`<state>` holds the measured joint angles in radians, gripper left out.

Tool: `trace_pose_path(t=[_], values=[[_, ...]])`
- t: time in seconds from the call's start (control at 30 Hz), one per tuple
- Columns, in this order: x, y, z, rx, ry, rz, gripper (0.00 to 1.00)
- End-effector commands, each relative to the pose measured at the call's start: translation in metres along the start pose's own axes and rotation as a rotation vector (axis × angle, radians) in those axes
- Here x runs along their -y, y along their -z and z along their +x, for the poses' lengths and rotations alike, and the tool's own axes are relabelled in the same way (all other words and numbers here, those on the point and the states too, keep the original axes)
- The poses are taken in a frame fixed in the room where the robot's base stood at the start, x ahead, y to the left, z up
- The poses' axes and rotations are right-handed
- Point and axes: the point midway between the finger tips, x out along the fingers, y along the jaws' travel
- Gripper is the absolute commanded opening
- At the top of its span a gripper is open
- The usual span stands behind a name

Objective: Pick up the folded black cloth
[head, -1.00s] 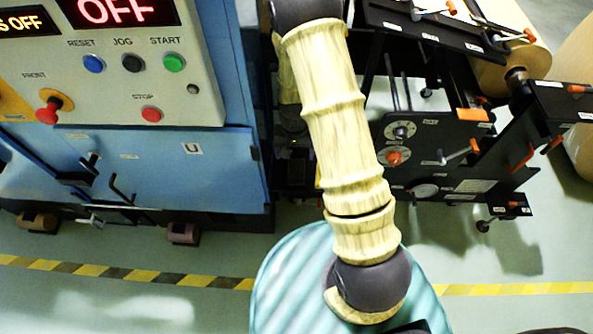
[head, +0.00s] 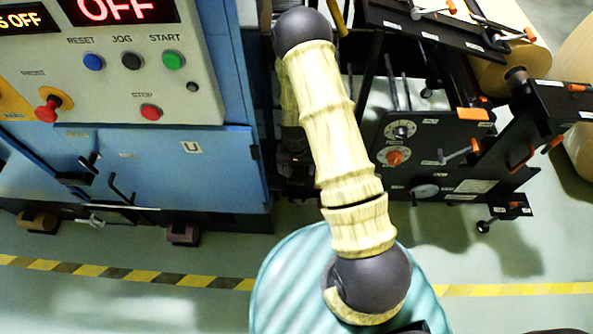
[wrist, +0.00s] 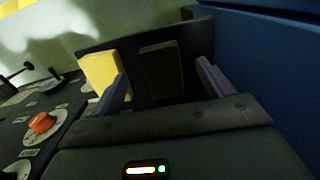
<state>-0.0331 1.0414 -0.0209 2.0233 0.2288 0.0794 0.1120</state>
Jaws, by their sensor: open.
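My gripper (wrist: 164,85) shows in the wrist view, its two grey-purple fingers spread apart with nothing gripped between them. Beyond the gap, a small dark rectangular piece lies on a dark flat surface (wrist: 195,45); it looks like the folded black cloth (wrist: 160,70), but dark on dark makes it hard to be sure. It appears apart from both fingers. In the head view I cannot make out the cloth, and my gripper is hidden behind my arm.
A yellow block (wrist: 104,72) sits just left of the dark piece, close to the left finger. A blue wall (wrist: 265,55) stands close on the right. Dials with an orange knob (wrist: 42,122) lie left. The head view shows a blue control cabinet (head: 160,170) and a black roll machine (head: 440,150).

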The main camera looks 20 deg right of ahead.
Motion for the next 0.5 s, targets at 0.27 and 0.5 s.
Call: trace_pose_path(t=[0.27, 0.5], values=[[-0.001, 0.004, 0.038, 0.002, 0.000, 0.000, 0.80], [0.005, 0.003, 0.046, 0.000, 0.001, -0.012, 0.80]])
